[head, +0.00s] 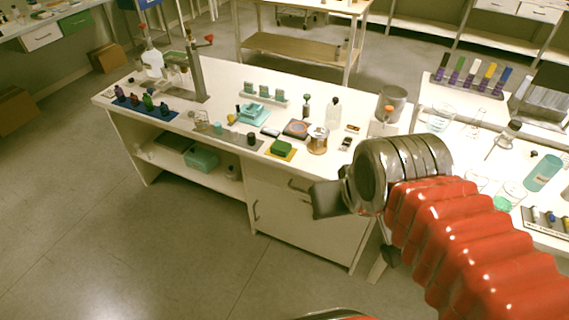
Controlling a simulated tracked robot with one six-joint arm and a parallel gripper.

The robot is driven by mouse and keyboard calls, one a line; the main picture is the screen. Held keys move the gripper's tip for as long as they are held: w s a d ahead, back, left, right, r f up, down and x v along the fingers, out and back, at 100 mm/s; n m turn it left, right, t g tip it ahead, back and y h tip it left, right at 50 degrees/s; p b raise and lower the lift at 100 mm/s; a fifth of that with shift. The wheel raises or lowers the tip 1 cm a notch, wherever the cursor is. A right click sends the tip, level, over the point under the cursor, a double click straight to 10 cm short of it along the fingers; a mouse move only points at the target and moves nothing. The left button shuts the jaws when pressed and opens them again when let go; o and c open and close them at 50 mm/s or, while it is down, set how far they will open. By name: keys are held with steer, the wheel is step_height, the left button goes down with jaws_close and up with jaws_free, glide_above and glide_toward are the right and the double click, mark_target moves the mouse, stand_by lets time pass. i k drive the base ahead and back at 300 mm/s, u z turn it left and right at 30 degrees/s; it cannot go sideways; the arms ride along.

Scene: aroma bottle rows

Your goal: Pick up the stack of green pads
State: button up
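The stack of green pads (281,147) is small and sits on a yellow mat (290,156) near the front edge of the white bench, right of centre. My gripper (326,199) shows as a dark shape at the end of my red arm, in front of the bench. In the picture it is below and to the right of the pads, apart from them. The fingers are seen from behind and the side, so the gap between them is hidden.
Behind are a teal scale (253,114) and a dark square device (297,128). Bottles stand on a blue mat (143,113) at the left.

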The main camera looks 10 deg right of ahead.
mark_target(279, 148)
steer(key=k, duration=0.5)
steer(key=u, duration=0.55)
steer(key=i, duration=1.25)
steer(key=u, duration=0.5)
steer(key=i, duration=1)
steer(key=z, duration=0.1)
